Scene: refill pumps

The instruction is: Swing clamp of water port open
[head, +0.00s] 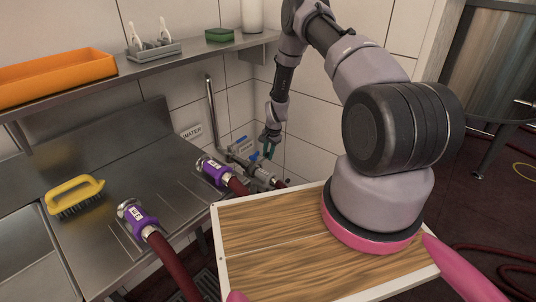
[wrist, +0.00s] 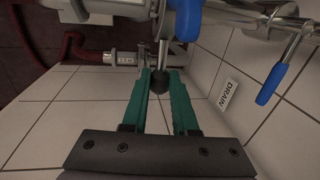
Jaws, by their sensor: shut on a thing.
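In the wrist view, my gripper (wrist: 160,78) has its green fingers closed around a dark ball knob (wrist: 161,86). The knob sits at the end of a thin metal rod that runs up to the grey pipework, and appears to be the clamp's handle. How far the clamp is swung cannot be told. In the head view, my gripper (head: 268,148) is at the wall pipes, below and right of the WATER sign (head: 192,132). The port pipework (head: 262,175) shows beneath it, partly hidden by fittings.
A blue valve lever (wrist: 187,20) is close to my fingertips; another blue lever (wrist: 283,84) is near the DRAIN sign (wrist: 226,94). A purple hose coupling (head: 213,172) lies near the pipes, another (head: 138,217) on the steel counter (head: 95,250). A yellow brush (head: 75,195) lies left.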

